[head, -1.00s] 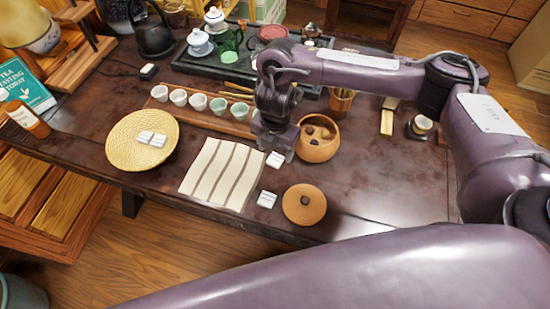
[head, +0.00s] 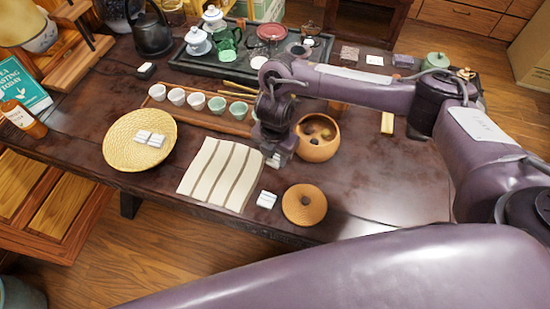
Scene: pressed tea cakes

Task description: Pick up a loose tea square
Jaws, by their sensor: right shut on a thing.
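One loose white tea square (head: 266,199) lies on the dark table between the striped cloth and a round wooden lid. Another white tea square (head: 273,160) is at the fingertips of my right gripper (head: 276,156), mostly hidden by the jaws. My right gripper points down just left of the round wooden jar and is shut on that square. I cannot tell whether the square is clear of the table. More white squares (head: 150,138) lie together on the round woven tray (head: 118,157) at the left. My left gripper is not in view.
The open wooden jar (head: 318,153) stands close beside my right gripper, with its lid (head: 304,205) nearer the front edge. The striped cloth (head: 208,172) lies left. A row of small cups (head: 197,101) and a dark tea tray (head: 205,66) are behind. The table's right side is fairly clear.

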